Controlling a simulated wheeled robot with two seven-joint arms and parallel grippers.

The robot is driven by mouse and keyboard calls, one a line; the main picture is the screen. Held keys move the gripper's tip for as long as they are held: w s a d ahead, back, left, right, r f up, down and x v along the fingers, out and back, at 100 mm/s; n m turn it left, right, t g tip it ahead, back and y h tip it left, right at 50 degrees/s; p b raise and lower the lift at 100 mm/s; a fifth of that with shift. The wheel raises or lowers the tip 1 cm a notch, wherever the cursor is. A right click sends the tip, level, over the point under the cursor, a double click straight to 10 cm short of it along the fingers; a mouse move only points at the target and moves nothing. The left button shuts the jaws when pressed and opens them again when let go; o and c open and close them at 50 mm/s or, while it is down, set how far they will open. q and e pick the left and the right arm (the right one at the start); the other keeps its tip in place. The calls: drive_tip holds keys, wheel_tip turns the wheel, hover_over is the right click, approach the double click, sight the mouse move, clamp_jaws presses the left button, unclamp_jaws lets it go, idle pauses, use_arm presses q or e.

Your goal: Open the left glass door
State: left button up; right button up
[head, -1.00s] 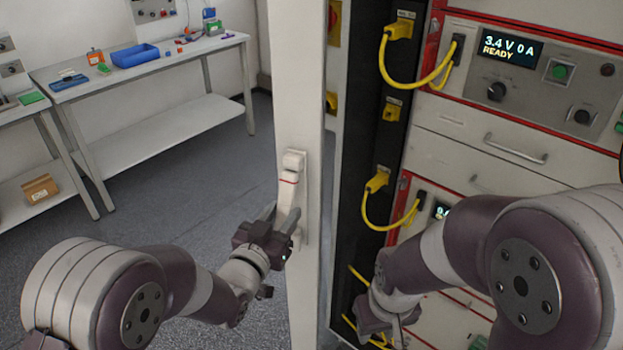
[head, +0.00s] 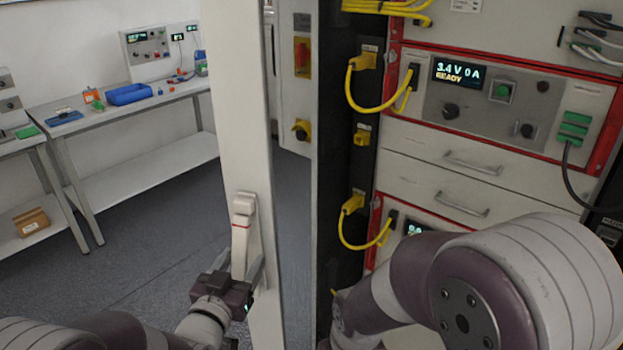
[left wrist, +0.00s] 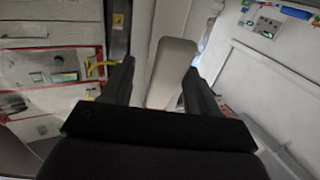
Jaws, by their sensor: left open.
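The left glass door stands ajar, seen nearly edge-on as a tall white frame (head: 234,110) in the head view. Its white handle (head: 241,215) with a red line is on the frame's face. My left gripper (head: 243,272) is open at the lower part of the handle, with a finger on either side. In the left wrist view the handle (left wrist: 173,72) shows between the two spread fingers (left wrist: 157,85). Whether the fingers touch it I cannot tell. My right arm crosses the lower right of the head view, and its gripper is out of view.
The cabinet (head: 430,170) with yellow cables (head: 378,108) and a lit display (head: 459,72) is open to the right. A workbench (head: 170,97) with a blue tray (head: 129,94) stands at the back left. Grey floor (head: 150,215) left of the door is clear.

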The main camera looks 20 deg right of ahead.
use_arm(q)
drive_tip(key=shift+a, duration=0.15)
drive_tip(key=b+v, duration=0.1)
drive_tip(key=v, duration=1.1)
drive_tip(key=shift+s, duration=0.3)
